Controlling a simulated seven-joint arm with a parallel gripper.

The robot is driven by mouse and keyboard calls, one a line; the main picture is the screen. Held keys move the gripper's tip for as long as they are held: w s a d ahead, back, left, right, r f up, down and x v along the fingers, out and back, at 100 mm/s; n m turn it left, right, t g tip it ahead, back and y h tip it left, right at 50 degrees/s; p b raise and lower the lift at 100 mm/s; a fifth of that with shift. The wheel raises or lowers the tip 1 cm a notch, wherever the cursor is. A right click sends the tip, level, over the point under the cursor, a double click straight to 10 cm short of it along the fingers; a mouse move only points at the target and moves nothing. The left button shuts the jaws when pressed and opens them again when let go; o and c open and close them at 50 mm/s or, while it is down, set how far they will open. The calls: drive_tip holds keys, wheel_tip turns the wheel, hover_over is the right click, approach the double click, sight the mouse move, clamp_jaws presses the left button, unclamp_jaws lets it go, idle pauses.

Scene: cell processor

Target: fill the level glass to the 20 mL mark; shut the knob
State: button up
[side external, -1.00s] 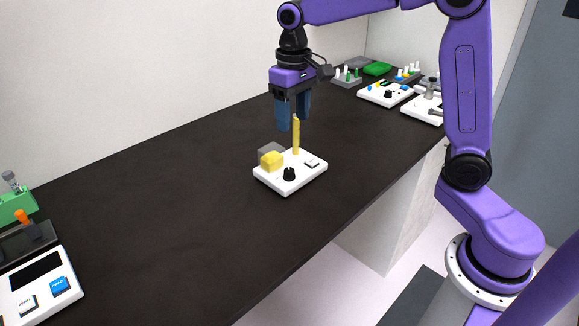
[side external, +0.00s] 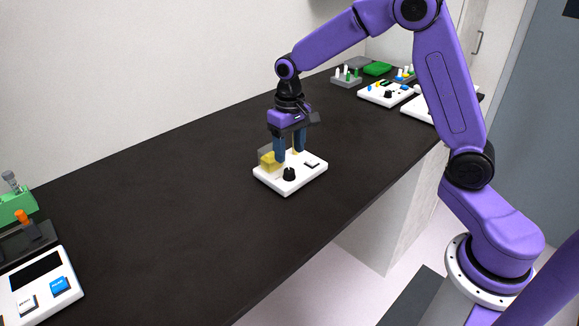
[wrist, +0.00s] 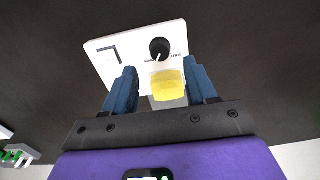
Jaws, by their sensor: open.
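The white base (side external: 310,175) stands on the black bench with a black knob (side external: 289,174) at its front. A clear box holding a yellow block of liquid (side external: 268,163) stands at its back left. My gripper (side external: 290,157) is open, fingers down, low over the back of the base. The upright yellow level glass is hidden, apparently by my right finger in the side view, so its level cannot be read. The wrist view shows the knob (wrist: 160,48) with a white pointer, and the yellow liquid (wrist: 168,86) between my spread fingers (wrist: 160,80). Contact cannot be told.
A dark label or switch (side external: 312,164) lies at the base's right. A white device with a blue button (side external: 60,285) and a green rack (side external: 16,206) stand far left. Other white plates (side external: 386,94) and racks stand at the far right. The bench between is clear.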

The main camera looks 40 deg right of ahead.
sight(289, 170)
drive_tip(key=shift+f, duration=3.05)
drive_tip(key=c, duration=1.1)
